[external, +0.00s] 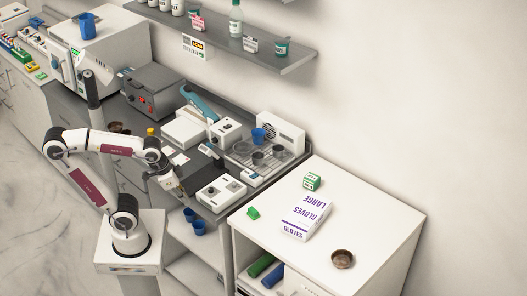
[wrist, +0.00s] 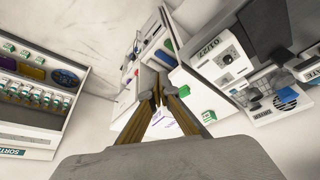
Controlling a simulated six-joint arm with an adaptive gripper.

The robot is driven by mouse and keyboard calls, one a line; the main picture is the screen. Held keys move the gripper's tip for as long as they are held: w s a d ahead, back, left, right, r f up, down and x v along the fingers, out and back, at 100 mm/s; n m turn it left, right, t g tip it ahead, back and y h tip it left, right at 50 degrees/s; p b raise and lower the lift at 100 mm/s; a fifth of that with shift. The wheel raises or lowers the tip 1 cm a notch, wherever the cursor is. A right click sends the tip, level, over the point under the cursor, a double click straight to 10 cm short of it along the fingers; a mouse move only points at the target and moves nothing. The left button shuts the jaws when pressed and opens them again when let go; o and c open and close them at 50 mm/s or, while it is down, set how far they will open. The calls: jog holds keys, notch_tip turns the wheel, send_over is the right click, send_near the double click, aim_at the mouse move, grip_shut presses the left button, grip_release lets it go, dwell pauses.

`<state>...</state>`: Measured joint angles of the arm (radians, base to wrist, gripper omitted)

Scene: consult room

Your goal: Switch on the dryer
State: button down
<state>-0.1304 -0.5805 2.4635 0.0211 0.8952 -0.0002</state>
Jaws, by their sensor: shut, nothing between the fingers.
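A white unit with a round fan grille (external: 280,130) stands at the back of the grey bench, behind a wire rack (external: 262,160) holding dark cups; it looks like the dryer. The grille also shows in the wrist view (wrist: 286,98). A white control box (external: 222,192) with dark knobs or buttons sits at the bench's front edge; I cannot tell whether it belongs to the dryer. My gripper (external: 178,188) is shut and empty, a little left of this box and apart from it. Its fingers meet in the wrist view (wrist: 157,88). The switch's state is too small to read.
A blue cup (external: 258,135) stands near the grille. A white instrument with a blue arm (external: 198,105) is behind my gripper. Blue bins (external: 198,228) sit below the bench edge. A white cabinet with a gloves box (external: 305,215) stands at right, its top mostly clear.

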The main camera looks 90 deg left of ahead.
jog(key=w+a+n+t+y, duration=0.1)
jog(key=w+a+n+y, duration=0.3)
jog(key=w+a, duration=1.6)
jog(key=a+n, duration=0.3)
jog(key=shift+w+a+r+n+y, duration=0.15)
jog(key=shift+a+r+n+y, duration=0.1)
jog(key=shift+a+n+y, duration=0.1)
jog(key=shift+f, duration=0.15)
send_over(253, 176)
jog(key=s+d, duration=0.1)
jog(key=shift+d+f, duration=0.1)
jog(key=shift+f, duration=3.75)
jog(key=shift+s+d+f, duration=0.1)
jog(key=shift+s+f, duration=0.1)
jog(key=shift+f, duration=1.4)
jog(key=shift+f, duration=0.15)
jog(key=shift+s+d+f, duration=0.1)
jog(key=shift+f, duration=0.3)
